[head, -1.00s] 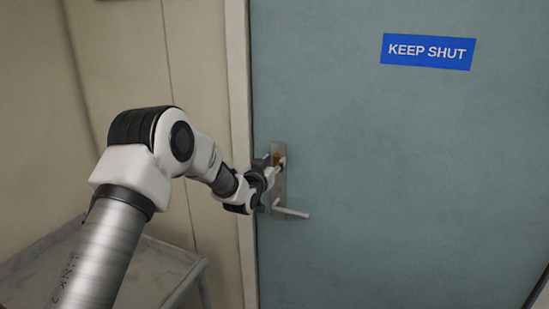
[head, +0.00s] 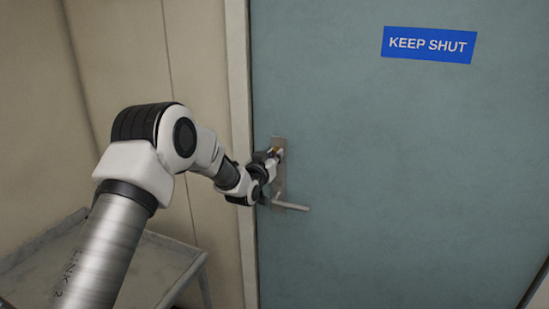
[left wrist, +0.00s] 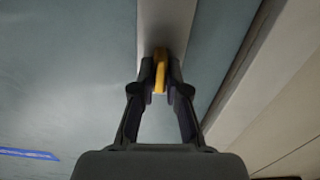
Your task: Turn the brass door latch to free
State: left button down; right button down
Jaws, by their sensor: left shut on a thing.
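The brass latch (left wrist: 161,68) shows yellow between the fingertips in the left wrist view, in front of the metal plate on the door. My left gripper (left wrist: 160,88) is shut on it, one finger on each side. In the head view my left gripper (head: 273,158) is at the upper part of the metal door plate (head: 280,183) and mostly hides the latch. The blue-grey door (head: 400,170) stands closed in its frame. My right gripper is not in view.
A silver lever handle (head: 291,206) sticks out to the right, just below my gripper. A blue KEEP SHUT sign (head: 429,45) is high on the door. A grey table (head: 165,270) stands at the lower left by the beige wall.

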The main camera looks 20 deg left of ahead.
pick_arm(q)
jog(key=shift+a+f+n+b, duration=0.1)
jog(key=shift+n+b, duration=2.55)
jog(key=shift+n, duration=1.65)
jog(key=shift+a+f+n+b, duration=0.1)
jog(key=shift+n+b, duration=2.55)
jog(key=shift+n, duration=1.65)
jog(key=c, duration=1.2)
grip_release()
jog(key=shift+s, duration=0.15)
jog(key=s, duration=1.1)
jog(key=shift+s+d, duration=0.35)
jog(key=shift+s, duration=0.05)
